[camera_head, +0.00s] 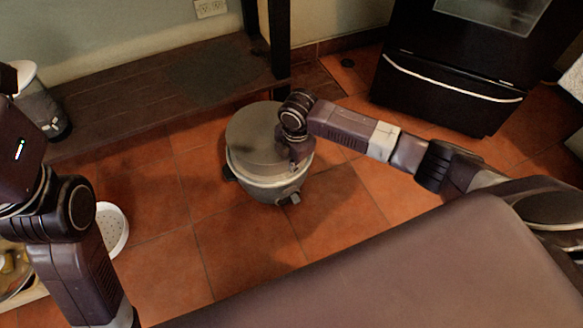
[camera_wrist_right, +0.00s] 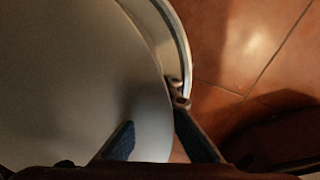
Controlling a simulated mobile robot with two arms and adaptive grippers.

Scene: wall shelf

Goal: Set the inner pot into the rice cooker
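The rice cooker (camera_head: 265,182) stands on the tiled floor, a pale round body with small dark side parts. A large smooth grey round piece (camera_head: 250,130) covers its top; I cannot tell whether it is the lid or the inner pot. It fills the left of the right wrist view (camera_wrist_right: 75,80), with a pale rim curving beyond it. My right gripper (camera_head: 300,155) is at the cooker's right edge. In the wrist view its fingers (camera_wrist_right: 155,117) are apart, one over the grey piece and one beyond its edge; contact is unclear.
A dark low shelf (camera_head: 150,95) with a black post (camera_head: 279,40) stands behind the cooker. A black oven (camera_head: 450,75) is at the back right. A white perforated container (camera_head: 112,230) is at the left. Floor in front of the cooker is clear.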

